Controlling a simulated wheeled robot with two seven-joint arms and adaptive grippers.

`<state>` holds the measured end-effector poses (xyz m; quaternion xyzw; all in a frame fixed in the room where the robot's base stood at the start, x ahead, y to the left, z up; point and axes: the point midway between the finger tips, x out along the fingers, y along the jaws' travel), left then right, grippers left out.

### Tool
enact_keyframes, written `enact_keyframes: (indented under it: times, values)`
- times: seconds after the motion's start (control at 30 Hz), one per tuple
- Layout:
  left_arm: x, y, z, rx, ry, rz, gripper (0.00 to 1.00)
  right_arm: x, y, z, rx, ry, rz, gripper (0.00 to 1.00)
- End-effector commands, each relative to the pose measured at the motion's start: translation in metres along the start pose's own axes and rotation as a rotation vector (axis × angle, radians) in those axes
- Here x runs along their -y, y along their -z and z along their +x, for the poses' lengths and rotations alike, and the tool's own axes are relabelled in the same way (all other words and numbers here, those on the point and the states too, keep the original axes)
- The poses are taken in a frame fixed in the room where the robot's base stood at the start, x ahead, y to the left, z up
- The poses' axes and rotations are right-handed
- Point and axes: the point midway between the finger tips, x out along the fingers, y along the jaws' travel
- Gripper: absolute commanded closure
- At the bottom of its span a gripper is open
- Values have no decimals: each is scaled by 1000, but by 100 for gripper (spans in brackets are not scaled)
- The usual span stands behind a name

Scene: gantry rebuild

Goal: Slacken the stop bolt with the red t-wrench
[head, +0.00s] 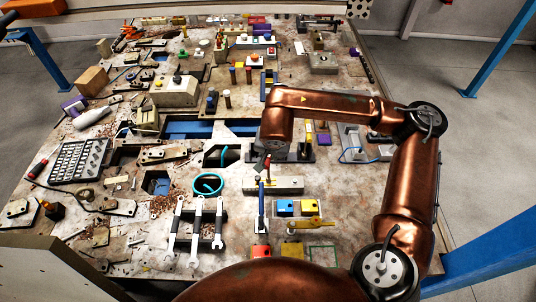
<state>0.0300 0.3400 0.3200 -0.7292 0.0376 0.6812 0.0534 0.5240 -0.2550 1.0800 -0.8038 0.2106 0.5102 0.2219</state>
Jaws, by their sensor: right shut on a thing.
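My right arm reaches in from the right. Its wrist points down over the middle of the table, and the right gripper (264,166) is shut on a small red thing, most likely the red t-wrench (261,168). The gripper hides much of it. Below the gripper is a pale grey metal block (288,186) with dark holes. The stop bolt is too small to make out for certain; whether the wrench touches it I cannot tell. My left gripper is not in view.
White open-end wrenches (220,225) lie on a dark rack at front centre. A blue-handled tool (262,205) stands near the block. A teal ring (208,184), blue and yellow blocks (285,207) and a grey bit tray (78,161) are near. The left side is cluttered.

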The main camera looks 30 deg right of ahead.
Motion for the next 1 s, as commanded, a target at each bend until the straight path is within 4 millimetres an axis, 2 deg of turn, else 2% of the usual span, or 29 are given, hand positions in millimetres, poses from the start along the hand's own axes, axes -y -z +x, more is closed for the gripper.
enact_keyframes:
  times: [0.6,1.0]
  values:
    - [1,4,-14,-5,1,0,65,5,13,-31,-1,0,4,100]
    - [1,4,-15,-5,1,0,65,5,14,-33,0,-1,4,100]
